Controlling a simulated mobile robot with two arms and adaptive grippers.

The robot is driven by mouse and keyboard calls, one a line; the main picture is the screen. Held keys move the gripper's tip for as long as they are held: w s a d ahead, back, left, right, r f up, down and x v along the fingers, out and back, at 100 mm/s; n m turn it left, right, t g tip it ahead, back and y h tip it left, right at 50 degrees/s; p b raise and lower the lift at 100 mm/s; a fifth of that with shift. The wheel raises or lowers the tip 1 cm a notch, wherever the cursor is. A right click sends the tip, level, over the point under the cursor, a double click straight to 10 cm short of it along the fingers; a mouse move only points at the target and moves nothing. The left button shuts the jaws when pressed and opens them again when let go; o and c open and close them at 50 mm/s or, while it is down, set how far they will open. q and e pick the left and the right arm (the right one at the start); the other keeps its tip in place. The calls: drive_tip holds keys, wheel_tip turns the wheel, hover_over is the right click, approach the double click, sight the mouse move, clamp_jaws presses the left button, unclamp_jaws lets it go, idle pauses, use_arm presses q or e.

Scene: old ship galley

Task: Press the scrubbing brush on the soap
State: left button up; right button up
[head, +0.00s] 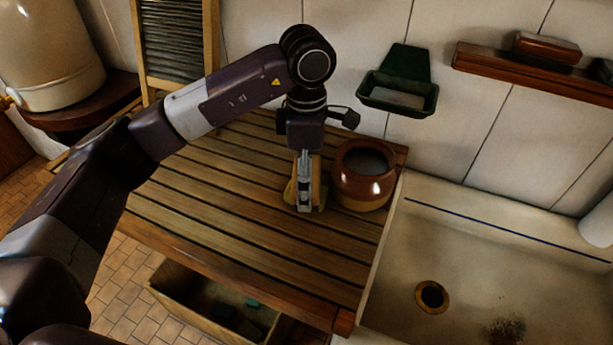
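My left gripper (304,183) points straight down over the slatted wooden draining board, just left of a brown jar. A wooden piece with yellowish parts at its base, which looks like the scrubbing brush (317,184), is right at its fingers and mostly hidden by them. I cannot tell whether the fingers are closed on it or only around it. A green wall dish (417,67) holds a pale flat block that looks like the soap (397,97), up and to the right of the gripper. My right gripper is not in view.
The brown glazed jar (363,184) stands close to the right of the gripper on the draining board (230,215). A sink (480,250) lies to the right. A wall shelf (490,65) carries a brown block (546,47). A washboard (180,45) stands at the back left.

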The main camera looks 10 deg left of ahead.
use_arm(q)
drive_tip(key=shift+f+b, duration=0.15)
drive_tip(key=shift+b, duration=0.2)
idle(1.4)
drive_tip(key=shift+r+p, duration=0.4)
drive_tip(key=shift+r, duration=0.5)
drive_tip(key=shift+r+p, duration=1.2)
drive_tip(key=shift+r, duration=1.55)
